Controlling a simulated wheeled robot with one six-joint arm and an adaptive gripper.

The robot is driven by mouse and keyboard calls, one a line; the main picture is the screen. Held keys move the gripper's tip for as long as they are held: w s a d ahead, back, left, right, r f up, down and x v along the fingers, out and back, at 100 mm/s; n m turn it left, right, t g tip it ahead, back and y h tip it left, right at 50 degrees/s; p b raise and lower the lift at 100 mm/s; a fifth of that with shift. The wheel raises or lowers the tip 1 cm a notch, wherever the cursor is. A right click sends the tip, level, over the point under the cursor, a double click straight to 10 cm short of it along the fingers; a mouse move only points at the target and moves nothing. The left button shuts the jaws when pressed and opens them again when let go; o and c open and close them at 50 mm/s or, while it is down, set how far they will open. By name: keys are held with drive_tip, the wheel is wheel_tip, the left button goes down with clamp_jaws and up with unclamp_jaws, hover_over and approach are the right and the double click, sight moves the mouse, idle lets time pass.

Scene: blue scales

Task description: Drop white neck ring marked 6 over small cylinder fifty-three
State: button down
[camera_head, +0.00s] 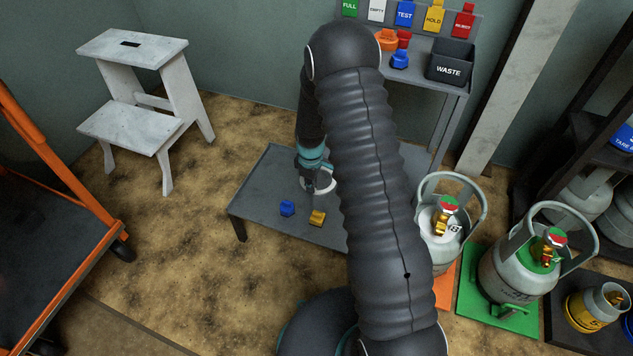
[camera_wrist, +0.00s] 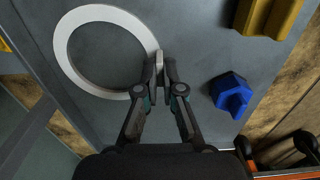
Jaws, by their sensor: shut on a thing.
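The white neck ring (camera_wrist: 72,72) is flat and round, with its open middle showing the grey low table. My gripper (camera_wrist: 160,75) is shut on the ring's right edge in the wrist view. In the head view the ring (camera_head: 320,189) shows under my gripper (camera_head: 311,181), at or just above the low table. Its number is not readable. A small grey and yellow cylinder (camera_head: 594,305) stands at the lower right of the head view, well right of my gripper. Larger grey cylinders stand on an orange mat (camera_head: 440,236) and a green mat (camera_head: 515,272). I cannot read fifty-three on any.
On the low table (camera_head: 265,190) lie a blue piece (camera_head: 287,208) and a yellow piece (camera_head: 317,218). A shelf behind has coloured tags and a waste bin (camera_head: 450,62). A white step stool (camera_head: 130,125) and an orange cart (camera_head: 60,170) are left. Floor between is clear.

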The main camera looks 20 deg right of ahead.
drive_tip(key=shift+r, duration=0.15)
drive_tip(key=shift+r+p, duration=1)
drive_tip(key=shift+r, duration=0.9)
